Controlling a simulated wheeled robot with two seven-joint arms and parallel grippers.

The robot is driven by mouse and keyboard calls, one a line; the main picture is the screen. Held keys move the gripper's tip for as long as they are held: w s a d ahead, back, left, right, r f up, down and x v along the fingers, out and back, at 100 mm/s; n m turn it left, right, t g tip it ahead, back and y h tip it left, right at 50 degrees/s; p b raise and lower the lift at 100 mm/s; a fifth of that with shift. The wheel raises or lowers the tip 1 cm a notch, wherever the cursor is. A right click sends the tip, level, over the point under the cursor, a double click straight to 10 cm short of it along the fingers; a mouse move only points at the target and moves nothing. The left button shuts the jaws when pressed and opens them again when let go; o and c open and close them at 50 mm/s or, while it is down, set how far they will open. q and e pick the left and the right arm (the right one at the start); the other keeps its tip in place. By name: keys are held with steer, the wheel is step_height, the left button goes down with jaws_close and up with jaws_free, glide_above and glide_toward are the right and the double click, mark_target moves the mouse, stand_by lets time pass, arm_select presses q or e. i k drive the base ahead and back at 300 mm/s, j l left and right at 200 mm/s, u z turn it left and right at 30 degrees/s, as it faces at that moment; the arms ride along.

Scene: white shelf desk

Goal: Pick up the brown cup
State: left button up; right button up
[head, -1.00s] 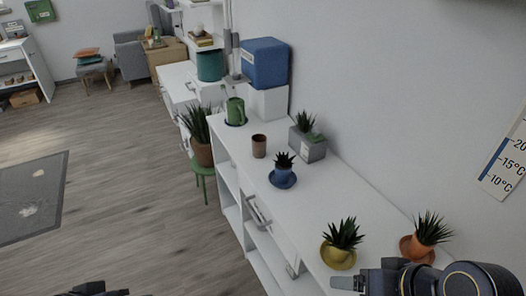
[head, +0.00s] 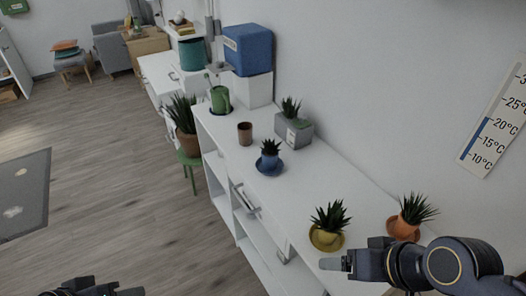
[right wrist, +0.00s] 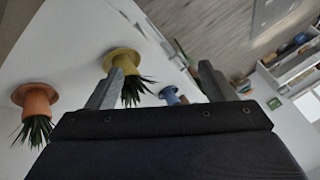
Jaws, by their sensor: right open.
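The brown cup (head: 245,133) stands upright on the white shelf desk (head: 222,147), between the green pot and the blue potted plant. My right gripper (head: 335,264) is at the near end of the desk, close to the yellow potted plant and well apart from the cup. In the right wrist view its two fingers (right wrist: 160,88) are spread apart with nothing held between them. My left gripper (head: 105,292) shows only in part at the bottom left of the head view, over the floor, and its jaws are not clear.
A yellow potted plant (head: 327,238), an orange one (head: 404,229) and a blue one (head: 269,162) stand on the desk. A grey planter (head: 294,133), a green pot (head: 219,99) and a blue box (head: 248,50) stand farther back. Bare desk top lies between the blue and yellow plants.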

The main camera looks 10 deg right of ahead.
mark_target(244, 128)
steer(key=i+j+z, duration=0.3)
steer(key=i+j, duration=0.15)
steer(key=i+j+z, duration=0.2)
steer(key=j, duration=0.2)
steer(key=i+j+z, duration=0.15)
steer(key=j, duration=0.2)
steer(key=i+j+z, duration=0.15)
steer(key=j, duration=0.25)
steer(key=i+j+z, duration=0.15)
steer(key=j, duration=0.25)
steer(key=i+j+z, duration=0.15)
steer(key=j, duration=0.25)
steer(key=i, duration=0.05)
